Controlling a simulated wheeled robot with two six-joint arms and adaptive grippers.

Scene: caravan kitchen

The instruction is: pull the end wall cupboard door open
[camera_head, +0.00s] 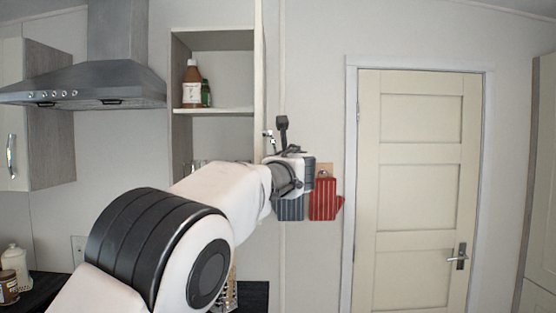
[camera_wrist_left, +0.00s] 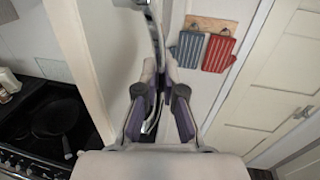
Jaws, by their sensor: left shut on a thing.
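The end wall cupboard (camera_head: 213,112) stands open in the head view, with its shelves showing. Its door (camera_head: 259,75) is swung out toward me and seen almost edge-on. In the left wrist view the door (camera_wrist_left: 108,45) is a pale panel left of the fingers. A curved silver handle (camera_wrist_left: 156,25) runs down between the fingers. My left gripper (camera_wrist_left: 160,98) is shut on this handle; in the head view the gripper (camera_head: 270,142) is at the door's edge, partly hidden by my wrist. My right gripper is not in view.
A brown bottle (camera_head: 191,84) and a small green bottle (camera_head: 206,93) stand on the cupboard's shelf. Grey and red oven mitts (camera_head: 324,199) hang on the wall right of the gripper. A closed cream room door (camera_head: 420,180) is further right. A hob with a pan (camera_wrist_left: 57,116) lies below left.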

